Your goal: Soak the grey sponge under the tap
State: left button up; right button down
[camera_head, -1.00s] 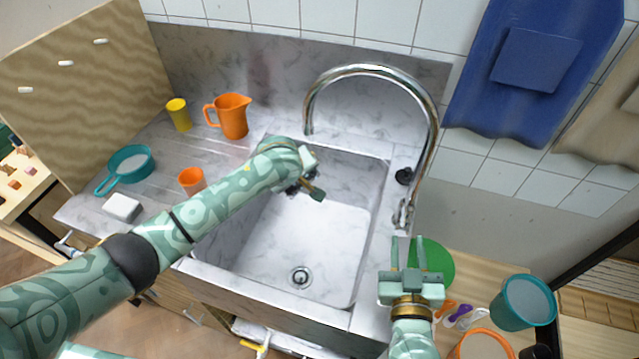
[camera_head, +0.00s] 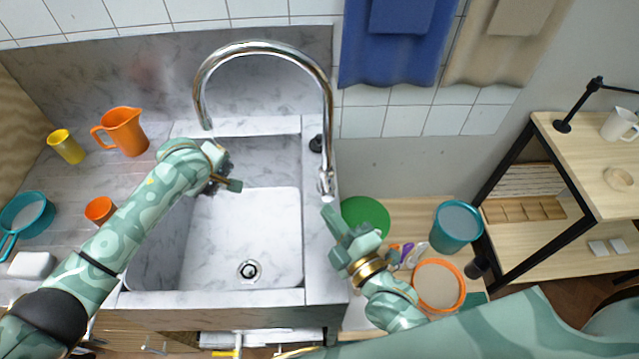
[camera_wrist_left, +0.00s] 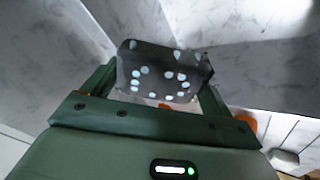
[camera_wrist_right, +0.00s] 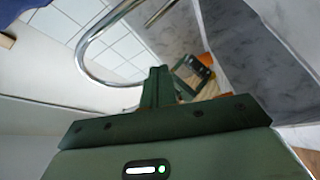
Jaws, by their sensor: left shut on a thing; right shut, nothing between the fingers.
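My left gripper (camera_head: 222,176) is over the basin of the sink (camera_head: 245,218), a little below the spout end in the picture. It is shut on the grey sponge (camera_wrist_left: 165,72), a dark block with pale spots, clear in the left wrist view. In the head view the gripper mostly hides the sponge. The chrome tap (camera_head: 262,48) arches over the basin, and no water shows from it. Its handle (camera_head: 325,182) is at the base on the right. My right gripper (camera_head: 338,222) is shut and empty, just below the handle; I cannot tell whether they touch.
An orange jug (camera_head: 125,132), a yellow cup (camera_head: 66,146), an orange cup (camera_head: 100,210), a teal pan (camera_head: 25,213) and a white block (camera_head: 32,264) stand left of the basin. A green disc (camera_head: 366,217), a teal container (camera_head: 456,226) and an orange-rimmed container (camera_head: 438,285) are on the right.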

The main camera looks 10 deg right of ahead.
aim_at(326, 184)
jog(key=w+a+f+n+g, duration=0.1)
jog(key=w+a+n, duration=0.15)
jog(key=w, duration=0.25)
jog(key=w+a+f+n, duration=0.1)
jog(key=w+n, duration=0.2)
jog(key=w, duration=0.1)
pick_arm(q)
jog(key=shift+d, duration=0.1)
pick_arm(e)
jog(key=d, duration=0.3)
jog(key=shift+w+d+r+y, duration=0.1)
jog(key=shift+d+r+y, duration=0.05)
jog(key=shift+d+y, duration=0.2)
